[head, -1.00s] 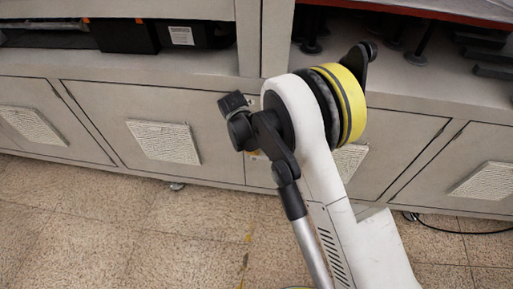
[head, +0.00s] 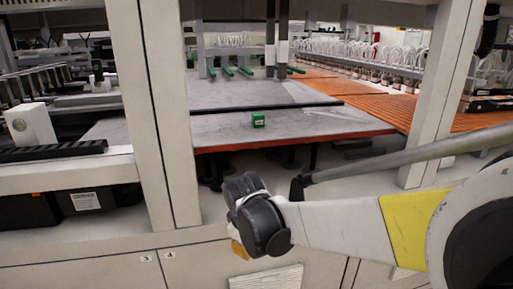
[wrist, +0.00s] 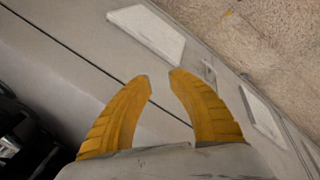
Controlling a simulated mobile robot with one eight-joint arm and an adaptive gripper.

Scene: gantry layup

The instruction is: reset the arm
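My gripper (wrist: 160,76) shows in the wrist view as two yellow ribbed fingers that curve inward. A narrow gap separates their tips, and nothing is between them. Beyond the tips lie the grey cabinet front and, at upper right, the speckled floor. In the head view my arm reaches in from the right, and its dark wrist end hangs in front of the cabinet. Only a small yellow bit of the gripper (head: 238,249) shows there, below the wrist. The rest of it is hidden.
A green cube (head: 258,119) sits on the grey worktable (head: 210,132) behind my wrist. Upright frame posts (head: 158,100) stand left and right of the table opening. Black boxes (head: 85,200) lie on the lower left shelf. An orange slatted surface (head: 440,122) is at right.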

